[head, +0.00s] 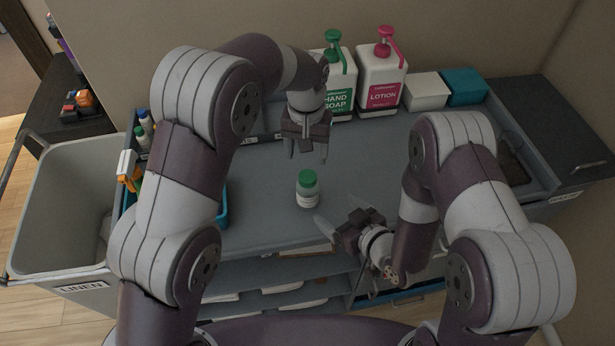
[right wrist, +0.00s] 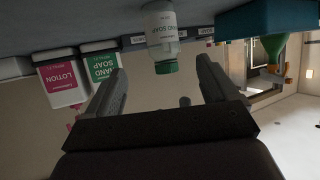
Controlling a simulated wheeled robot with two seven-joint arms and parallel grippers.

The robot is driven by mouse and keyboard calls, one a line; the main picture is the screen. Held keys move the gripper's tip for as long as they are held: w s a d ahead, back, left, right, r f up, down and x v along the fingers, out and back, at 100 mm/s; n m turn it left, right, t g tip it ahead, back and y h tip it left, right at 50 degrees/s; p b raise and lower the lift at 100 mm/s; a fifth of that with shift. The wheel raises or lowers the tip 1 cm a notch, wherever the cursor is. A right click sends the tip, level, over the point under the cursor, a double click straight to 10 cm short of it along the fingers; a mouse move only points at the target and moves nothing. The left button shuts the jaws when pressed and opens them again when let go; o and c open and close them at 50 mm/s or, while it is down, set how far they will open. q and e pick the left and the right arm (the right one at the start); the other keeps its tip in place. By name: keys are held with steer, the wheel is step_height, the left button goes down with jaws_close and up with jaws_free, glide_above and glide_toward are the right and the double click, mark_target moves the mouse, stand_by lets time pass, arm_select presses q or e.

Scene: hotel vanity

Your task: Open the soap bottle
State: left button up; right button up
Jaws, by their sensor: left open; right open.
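The small white soap bottle (head: 307,198) with a green cap (head: 307,178) stands upright on the grey cart top. The cap is on it. My left gripper (head: 307,154) is open and points down, just behind and above the bottle in the head view. My right gripper (head: 338,212) is open, to the right and front of the bottle, with its fingers towards it. In the right wrist view, which is upside down, the bottle (right wrist: 160,28) and its green cap (right wrist: 166,68) appear between and beyond the open fingers. Neither gripper visibly touches the bottle.
Large hand soap (head: 337,98) and lotion (head: 381,82) pump bottles stand along the back. A white box (head: 425,90) and a teal box (head: 464,86) are beside them. A linen bin (head: 62,215) hangs at the left. The cart top around the bottle is clear.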

mark_target(314, 194)
arm_select(q)
steer(key=shift+s+d+r, duration=0.15)
steer(key=shift+s+d, duration=0.1)
steer(key=shift+d, duration=0.05)
arm_select(e)
steer(key=shift+s+a+r, duration=0.1)
steer(key=shift+a, duration=0.15)
arm_select(q)
steer(key=shift+w+a, duration=0.2)
steer(key=shift+w, duration=0.1)
arm_select(e)
steer(key=x, duration=1.1)
arm_select(q)
steer(key=shift+s, duration=0.15)
arm_select(e)
steer(key=shift+w+a, duration=0.3)
steer(key=shift+w, duration=0.35)
